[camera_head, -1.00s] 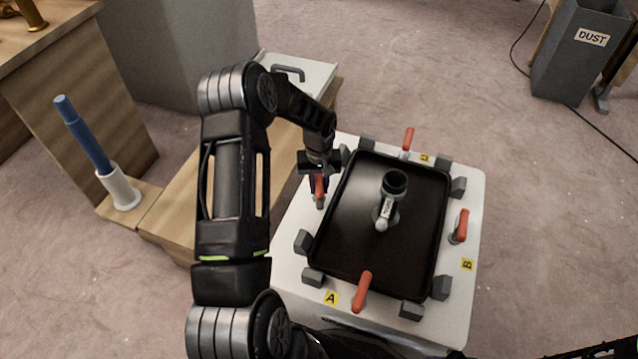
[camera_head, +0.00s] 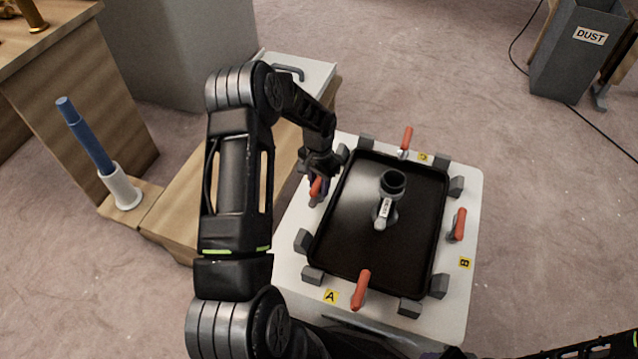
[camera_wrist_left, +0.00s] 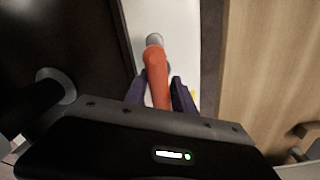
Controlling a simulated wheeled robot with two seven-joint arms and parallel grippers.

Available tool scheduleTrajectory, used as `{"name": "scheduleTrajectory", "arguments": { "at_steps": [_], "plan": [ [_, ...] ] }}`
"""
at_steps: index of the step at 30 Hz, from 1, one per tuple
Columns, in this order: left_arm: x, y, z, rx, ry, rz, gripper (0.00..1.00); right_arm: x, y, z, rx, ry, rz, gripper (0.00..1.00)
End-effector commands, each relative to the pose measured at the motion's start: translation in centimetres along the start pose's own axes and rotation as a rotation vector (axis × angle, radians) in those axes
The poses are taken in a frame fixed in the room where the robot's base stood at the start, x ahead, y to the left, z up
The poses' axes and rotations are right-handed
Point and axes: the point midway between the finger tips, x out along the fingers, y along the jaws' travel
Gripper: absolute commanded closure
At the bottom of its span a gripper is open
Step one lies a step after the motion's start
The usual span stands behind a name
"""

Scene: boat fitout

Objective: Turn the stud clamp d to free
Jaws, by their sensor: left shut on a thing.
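Stud clamp d (camera_head: 314,190) has an orange-red handle and stands at the left edge of the white-topped stand (camera_head: 290,262), beside the black tray-like panel (camera_head: 345,245). Its letter label does not show clearly. My left gripper (camera_head: 318,180) reaches it from above and is shut on the handle. In the left wrist view the orange handle (camera_wrist_left: 157,75) lies between the two dark fingers (camera_wrist_left: 160,95), with its grey end beyond them. The left gripper hides part of the clamp in the head view. My right gripper does not show.
Similar orange-handled clamps stand by label A (camera_head: 360,290), label B (camera_head: 458,224) and label C (camera_head: 406,138). Grey blocks ring the panel. A wooden bench (camera_head: 200,205) stands close on the left.

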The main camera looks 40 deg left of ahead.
Motion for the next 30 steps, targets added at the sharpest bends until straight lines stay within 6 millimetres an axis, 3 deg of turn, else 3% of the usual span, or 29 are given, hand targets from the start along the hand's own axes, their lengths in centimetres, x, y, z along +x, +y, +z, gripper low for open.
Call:
{"name": "scheduleTrajectory", "arguments": {
  "at_steps": [15,16,23,30],
  "plan": [
    [0.12,-0.24,0.34,0.037,-0.008,-0.004,1.00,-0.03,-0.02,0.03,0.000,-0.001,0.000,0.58],
    [0.13,-0.23,0.34,0.037,-0.008,-0.004,0.67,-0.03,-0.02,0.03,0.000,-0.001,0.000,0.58],
    [0.10,-0.11,0.23,0.034,-0.006,-0.002,0.48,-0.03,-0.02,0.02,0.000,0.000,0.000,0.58],
    [0.03,-0.02,0.11,0.033,-0.003,0.000,0.48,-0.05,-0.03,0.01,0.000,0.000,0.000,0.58]
  ]
}}
